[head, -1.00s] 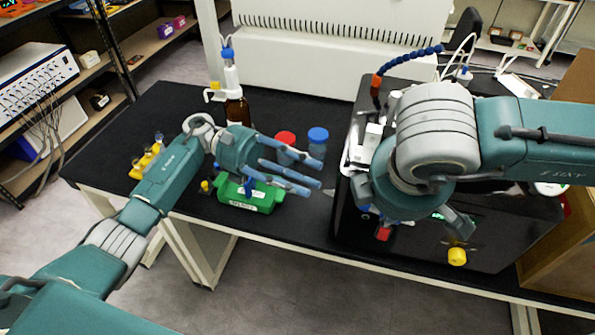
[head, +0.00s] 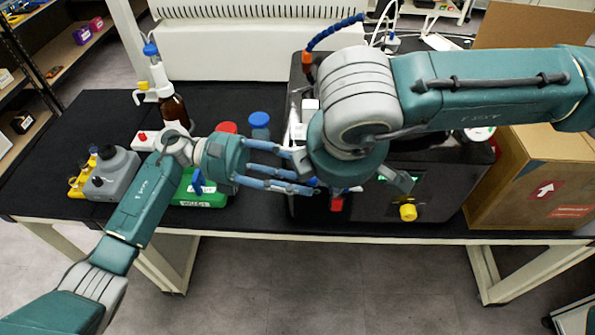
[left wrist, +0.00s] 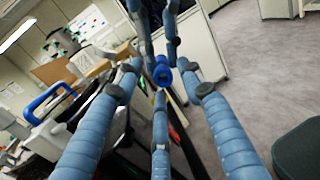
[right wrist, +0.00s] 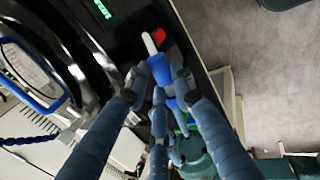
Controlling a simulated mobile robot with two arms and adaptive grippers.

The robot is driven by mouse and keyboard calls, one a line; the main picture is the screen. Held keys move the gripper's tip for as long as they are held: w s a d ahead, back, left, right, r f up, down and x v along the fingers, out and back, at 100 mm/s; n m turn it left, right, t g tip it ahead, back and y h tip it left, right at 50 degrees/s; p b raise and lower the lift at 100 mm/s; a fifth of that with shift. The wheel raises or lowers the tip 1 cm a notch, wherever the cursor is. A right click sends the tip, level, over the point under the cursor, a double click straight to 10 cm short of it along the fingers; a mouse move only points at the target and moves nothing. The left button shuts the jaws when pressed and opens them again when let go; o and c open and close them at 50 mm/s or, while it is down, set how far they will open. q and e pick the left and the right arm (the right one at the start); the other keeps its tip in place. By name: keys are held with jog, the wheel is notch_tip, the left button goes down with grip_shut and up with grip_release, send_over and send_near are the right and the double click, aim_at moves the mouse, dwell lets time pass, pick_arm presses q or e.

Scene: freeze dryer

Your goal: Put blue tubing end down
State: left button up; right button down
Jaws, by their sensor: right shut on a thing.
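My right gripper (right wrist: 158,84) is shut on a blue piece (right wrist: 160,70) with a white tip, which looks like the blue tubing end. In the head view my right arm mostly hides this gripper. My left gripper (head: 303,170) reaches in from the left, close to the right gripper. Its fingers are spread in the left wrist view, around the blue piece (left wrist: 162,74); whether they touch it I cannot tell.
A black freeze dryer (head: 440,200) with a yellow knob (head: 408,212) stands below my right arm. A segmented blue hose (head: 335,33) rises behind it. A green box (head: 200,200), a grey bottle (head: 112,174) and a brown bottle (head: 172,108) stand left. A cardboard box (head: 535,180) is right.

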pick_arm(q)
grip_shut()
jog(key=shift+w, duration=0.1)
pick_arm(e)
jog(key=c, duration=1.4)
grip_release()
jog(key=shift+a, duration=0.1)
jog(key=shift+s, duration=0.1)
